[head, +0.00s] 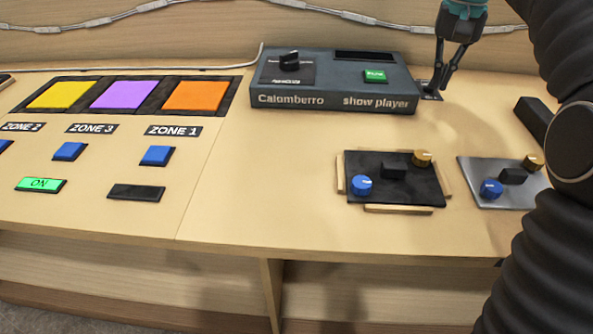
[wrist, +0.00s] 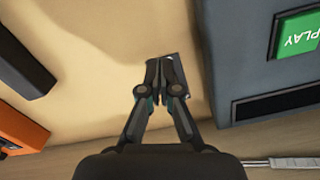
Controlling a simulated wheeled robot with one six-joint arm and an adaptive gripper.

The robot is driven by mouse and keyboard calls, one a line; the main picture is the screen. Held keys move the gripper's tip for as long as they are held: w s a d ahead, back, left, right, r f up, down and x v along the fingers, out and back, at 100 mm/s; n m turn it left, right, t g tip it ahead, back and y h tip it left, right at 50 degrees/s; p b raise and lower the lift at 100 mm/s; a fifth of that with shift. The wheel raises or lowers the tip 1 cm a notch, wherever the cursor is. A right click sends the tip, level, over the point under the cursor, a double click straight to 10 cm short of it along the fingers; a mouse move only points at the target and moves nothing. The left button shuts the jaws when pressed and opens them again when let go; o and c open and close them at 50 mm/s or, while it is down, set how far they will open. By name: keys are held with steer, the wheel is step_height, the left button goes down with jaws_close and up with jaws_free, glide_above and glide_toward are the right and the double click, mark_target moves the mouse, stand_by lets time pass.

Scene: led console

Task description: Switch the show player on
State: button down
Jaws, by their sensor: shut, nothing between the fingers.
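The show player (head: 330,98) is a dark grey-blue box at the back of the desk, lettered "Calomberro show player". The button reads PLAY in the wrist view (wrist: 297,36). My gripper (head: 434,91) is shut and empty, pointing down just right of the box. Its fingertips (wrist: 165,62) are at a small dark plate (head: 426,96) on the desk; they hide most of it. I cannot tell whether they touch it.
A black panel (head: 394,190) and a silver panel (head: 477,181), both with knobs, lie in front. Yellow, purple and orange pads (head: 196,96) and blue buttons are at the left; one green button (head: 41,185) reads ON. A dark block (head: 535,120) lies right. A cable runs along the back.

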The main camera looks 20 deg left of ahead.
steer(key=shift+w+a+p, duration=0.2)
steer(key=shift+w+p, duration=0.4)
steer(key=shift+w+a+p, duration=0.15)
steer(key=shift+w+p, duration=0.4)
steer(key=shift+p, duration=0.05)
step_height(320, 180, up, 3)
steer(key=p, duration=0.2)
steer(key=shift+s+f+p, duration=0.15)
steer(key=shift+p, duration=0.2)
steer(key=r, duration=0.4)
steer(key=shift+s+d+r, duration=0.1)
steer(key=shift+s+r, duration=0.1)
steer(key=shift+s, duration=0.05)
steer(key=shift+s, duration=0.1)
stand_by(0.5)
